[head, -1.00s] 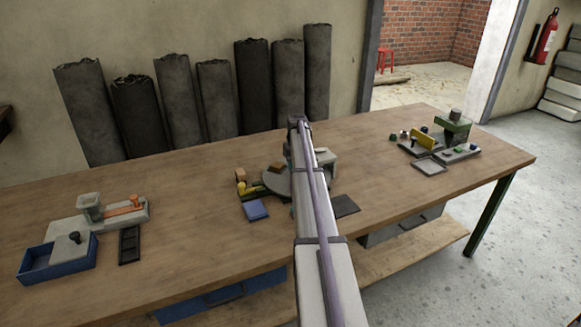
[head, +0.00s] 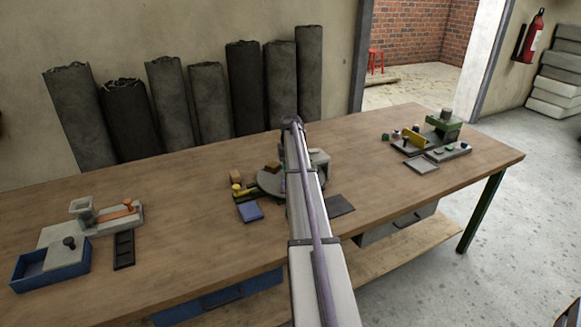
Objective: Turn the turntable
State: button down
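The turntable (head: 271,184) is a grey round disc on the middle of the workbench, partly hidden behind my arm. A small brown block (head: 272,167) shows at its far edge. My arm reaches up the middle of the picture and over the right part of the disc. My gripper is hidden behind the arm, so I cannot see its fingers or whether it touches the disc.
Around the turntable are a yellow knob (head: 237,188), a blue square pad (head: 250,212) and a dark flat plate (head: 339,204). A blue box (head: 50,267) stands at the bench's left, a green press (head: 444,126) at its right.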

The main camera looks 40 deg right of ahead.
jog(key=c, duration=0.7)
grip_release()
notch_tip(320, 180, up, 11)
jog(key=p, duration=1.1)
jog(key=shift+f, duration=0.15)
